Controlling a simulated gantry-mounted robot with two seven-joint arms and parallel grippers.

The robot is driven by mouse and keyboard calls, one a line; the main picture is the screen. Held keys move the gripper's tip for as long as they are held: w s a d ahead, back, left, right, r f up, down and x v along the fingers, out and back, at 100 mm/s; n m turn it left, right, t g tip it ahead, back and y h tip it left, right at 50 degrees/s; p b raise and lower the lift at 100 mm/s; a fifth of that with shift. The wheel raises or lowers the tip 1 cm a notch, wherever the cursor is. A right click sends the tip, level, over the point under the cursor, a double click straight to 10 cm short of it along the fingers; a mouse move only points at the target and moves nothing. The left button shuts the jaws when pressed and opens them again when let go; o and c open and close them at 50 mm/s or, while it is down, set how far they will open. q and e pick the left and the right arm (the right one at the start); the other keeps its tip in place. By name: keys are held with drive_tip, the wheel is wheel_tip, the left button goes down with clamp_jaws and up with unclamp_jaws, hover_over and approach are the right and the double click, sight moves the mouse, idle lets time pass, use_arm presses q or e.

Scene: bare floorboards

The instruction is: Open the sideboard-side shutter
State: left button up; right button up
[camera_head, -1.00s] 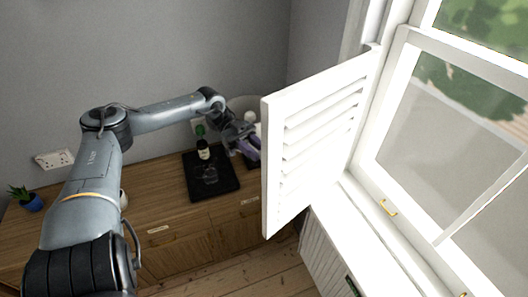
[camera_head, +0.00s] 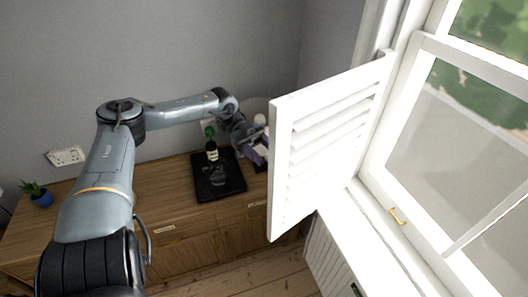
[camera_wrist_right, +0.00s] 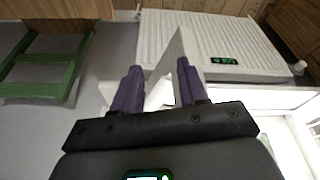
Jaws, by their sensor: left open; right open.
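The white louvred sideboard-side shutter (camera_head: 281,170) stands swung out from the window frame into the room, its free edge toward the sideboard. My left gripper (camera_head: 259,152), with purple fingers, is just left of that edge, above the sideboard. The shutter partly hides it, and I cannot tell whether it touches the shutter. My right gripper (camera_wrist_right: 160,72) shows only in the right wrist view, its two purple fingers apart. A white upright panel (camera_wrist_right: 173,68) shows between and beyond them; I cannot tell whether it is a shutter or whether it touches the fingers.
A radiator (camera_wrist_right: 205,35) and green frame (camera_wrist_right: 45,62) show in the right wrist view.

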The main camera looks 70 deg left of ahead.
use_arm(q)
drive_tip(key=shift+a, duration=0.1)
drive_tip(key=b+v, duration=0.4)
drive_tip(key=v, duration=0.6)
drive_tip(key=shift+a+b, duration=0.3)
drive_tip(key=shift+s, duration=0.15)
